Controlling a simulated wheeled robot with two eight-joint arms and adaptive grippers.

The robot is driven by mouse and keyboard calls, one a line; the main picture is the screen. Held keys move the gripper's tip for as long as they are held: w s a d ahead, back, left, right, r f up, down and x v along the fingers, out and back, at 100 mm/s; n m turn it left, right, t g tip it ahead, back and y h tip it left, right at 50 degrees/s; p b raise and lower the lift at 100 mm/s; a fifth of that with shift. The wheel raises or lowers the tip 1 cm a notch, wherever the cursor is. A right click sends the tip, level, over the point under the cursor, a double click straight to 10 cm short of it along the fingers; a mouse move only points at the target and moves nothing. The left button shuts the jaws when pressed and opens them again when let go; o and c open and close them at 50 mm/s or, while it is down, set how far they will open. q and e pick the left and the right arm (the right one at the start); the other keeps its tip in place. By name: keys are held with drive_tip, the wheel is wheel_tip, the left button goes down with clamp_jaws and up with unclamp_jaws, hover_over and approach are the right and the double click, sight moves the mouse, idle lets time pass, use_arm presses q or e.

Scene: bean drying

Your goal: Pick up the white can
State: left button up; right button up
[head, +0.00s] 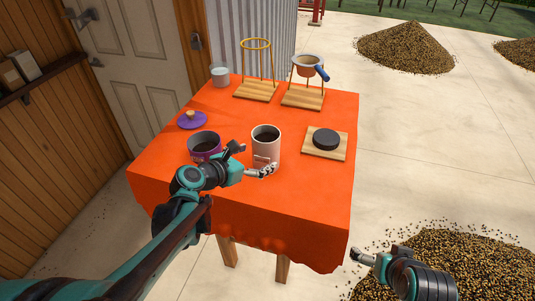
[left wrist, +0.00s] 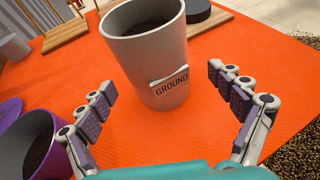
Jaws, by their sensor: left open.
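The white can (head: 266,139), filled with dark grounds and labelled "GROUND", stands upright near the middle of the orange-covered table. It also shows in the left wrist view (left wrist: 152,55), straight ahead. My left gripper (head: 256,160) is open, just in front of the can at about the height of its lower half. In the left wrist view its fingers (left wrist: 168,88) are spread on either side of the can's lower part, with space on both sides. Nothing is held. My right gripper (head: 376,256) is off the table at the lower right; its jaws are unclear.
A purple can (head: 205,144) with dark contents stands close left of my left gripper. A purple lid (head: 192,120), a wooden board with a black disc (head: 326,139), two wooden stands and a pale cup (head: 220,75) share the table (head: 290,212). The front right is bare.

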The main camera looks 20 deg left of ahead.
use_arm(q)
drive_tip(key=x, duration=0.2)
drive_tip(key=b+x, duration=0.1)
drive_tip(key=x, duration=0.1)
drive_tip(key=shift+w+a+f, duration=0.15)
drive_tip(key=shift+w+f, duration=0.05)
drive_tip(key=shift+w, duration=0.05)
drive_tip(key=shift+w+f+b, duration=0.1)
drive_tip(key=shift+w+b, duration=0.2)
drive_tip(key=shift+w, duration=0.05)
drive_tip(key=c, duration=1.6)
